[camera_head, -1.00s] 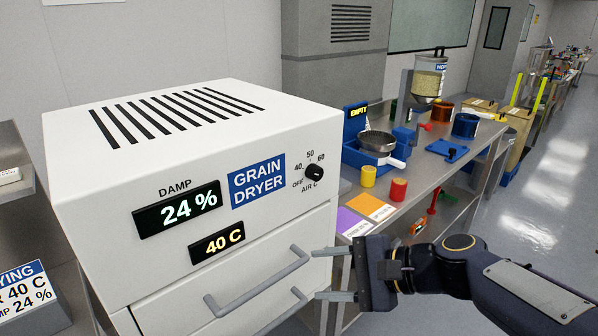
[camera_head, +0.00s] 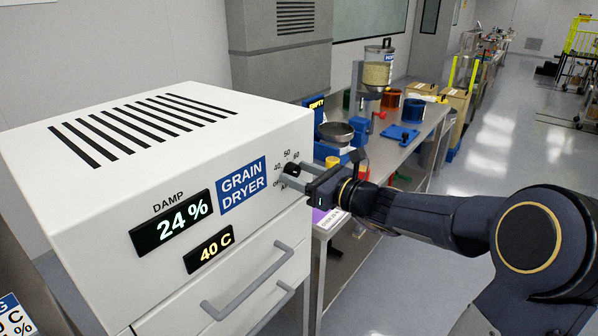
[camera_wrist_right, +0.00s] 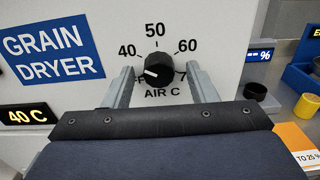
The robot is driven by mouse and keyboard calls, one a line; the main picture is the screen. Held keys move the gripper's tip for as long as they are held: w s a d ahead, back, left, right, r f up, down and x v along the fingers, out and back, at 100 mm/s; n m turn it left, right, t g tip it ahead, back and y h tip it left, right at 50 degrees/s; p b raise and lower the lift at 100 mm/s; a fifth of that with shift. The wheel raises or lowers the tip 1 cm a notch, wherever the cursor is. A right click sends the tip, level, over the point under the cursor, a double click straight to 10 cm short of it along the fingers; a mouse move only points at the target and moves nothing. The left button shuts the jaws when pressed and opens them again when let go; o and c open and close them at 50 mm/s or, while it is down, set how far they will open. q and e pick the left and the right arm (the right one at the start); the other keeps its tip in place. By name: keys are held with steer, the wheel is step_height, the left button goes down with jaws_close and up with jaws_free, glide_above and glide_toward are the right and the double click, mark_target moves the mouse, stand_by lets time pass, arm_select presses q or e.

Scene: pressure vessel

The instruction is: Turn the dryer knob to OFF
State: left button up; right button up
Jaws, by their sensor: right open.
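The dryer knob (camera_head: 292,169) is a small black round knob on the front of the white grain dryer (camera_head: 120,180). In the right wrist view the knob (camera_wrist_right: 158,67) has a white pointer mark aimed left and slightly up. The marks 40, 50 and 60 show around it; the OFF label is mostly hidden behind the left-hand finger. My right gripper (camera_head: 294,174) is open at the dial. In the wrist view its fingers (camera_wrist_right: 162,78) stand on either side of the knob with gaps, not closed on it. My left gripper is not in view.
The displays read DAMP 24 % (camera_head: 172,223) and 40 C (camera_head: 208,249). A grey drawer handle (camera_head: 247,284) juts out below the dial. A workbench (camera_head: 425,125) with a hopper (camera_head: 377,72) and blue parts stands behind, to the right. Open floor lies at right.

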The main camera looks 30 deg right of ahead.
steer(key=shift+w+a, duration=0.15)
steer(key=shift+w, duration=0.05)
steer(key=shift+c, duration=0.3)
steer(key=c, duration=0.9)
steer(key=shift+f+n+b, duration=0.15)
steer(key=shift+n+b, duration=0.25)
steer(key=shift+b, duration=0.3)
steer(key=n+b, duration=0.8)
steer(key=b, duration=0.3)
steer(key=shift+f, duration=0.1)
steer(key=shift+r+n+b, duration=0.25)
steer(key=shift+n+b, duration=1.35)
steer(key=shift+b, duration=0.05)
